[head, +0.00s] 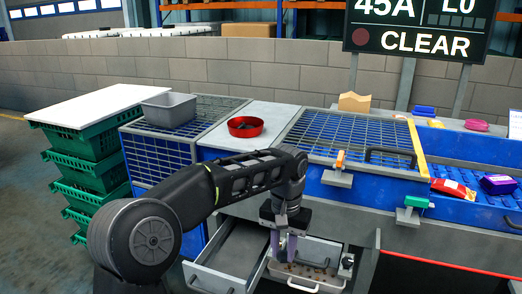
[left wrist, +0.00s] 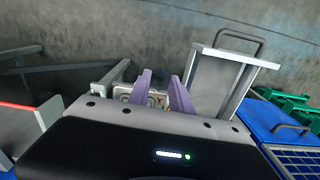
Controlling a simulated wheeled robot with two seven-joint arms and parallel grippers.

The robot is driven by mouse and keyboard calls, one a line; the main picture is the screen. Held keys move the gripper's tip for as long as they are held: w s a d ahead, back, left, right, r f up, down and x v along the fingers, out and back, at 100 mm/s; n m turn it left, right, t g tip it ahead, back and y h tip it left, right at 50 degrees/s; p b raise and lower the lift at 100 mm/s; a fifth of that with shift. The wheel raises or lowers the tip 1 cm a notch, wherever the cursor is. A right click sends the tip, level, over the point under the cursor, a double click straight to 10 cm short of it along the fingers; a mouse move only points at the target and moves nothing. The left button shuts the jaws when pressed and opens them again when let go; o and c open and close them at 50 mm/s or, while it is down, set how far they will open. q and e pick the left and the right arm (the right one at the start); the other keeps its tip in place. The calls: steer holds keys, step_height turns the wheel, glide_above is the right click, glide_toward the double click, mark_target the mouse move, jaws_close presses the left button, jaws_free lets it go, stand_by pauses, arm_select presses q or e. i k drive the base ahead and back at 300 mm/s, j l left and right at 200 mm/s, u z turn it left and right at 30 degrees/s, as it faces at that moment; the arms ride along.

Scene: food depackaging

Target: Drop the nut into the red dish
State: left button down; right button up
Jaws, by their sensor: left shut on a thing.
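The red dish (head: 245,126) is a shallow round pan with something dark inside. It stands on the light grey counter panel between two blue grids. My left gripper (head: 285,248) points down over a low metal tray (head: 306,276) at the front of the bench, well below and to the right of the dish. Its two purple fingers (left wrist: 163,95) show in the left wrist view, shut on a small dark thing, taken as the nut (left wrist: 159,75). The nut is mostly hidden by the fingers and cannot be made out in the head view. My right gripper is not in view.
An open drawer (head: 233,251) lies left of the metal tray. A grey bin (head: 169,109) stands on the left grid. Green crates (head: 90,170) are stacked at far left. A red packet (head: 453,193) and a purple container (head: 498,184) lie in the blue tray at right.

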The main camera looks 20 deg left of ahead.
mark_target(235, 130)
steer(key=j+z, duration=0.5)
steer(key=z, duration=0.2)
steer(key=j+z, duration=0.2)
steer(key=z, duration=0.2)
steer(key=k+j+z, duration=0.1)
steer(key=j, duration=0.35)
steer(key=k+j, duration=0.25)
steer(key=j, duration=0.25)
steer(key=k+j+z, duration=0.15)
steer(key=j, duration=0.3)
steer(key=k+j+z, duration=0.1)
steer(key=k+j, duration=0.15)
steer(key=j, duration=0.2)
steer(key=k+j, duration=0.2)
steer(key=j, duration=0.2)
steer(key=k+j+z, duration=0.15)
steer(key=j, duration=0.3)
steer(key=k, duration=0.05)
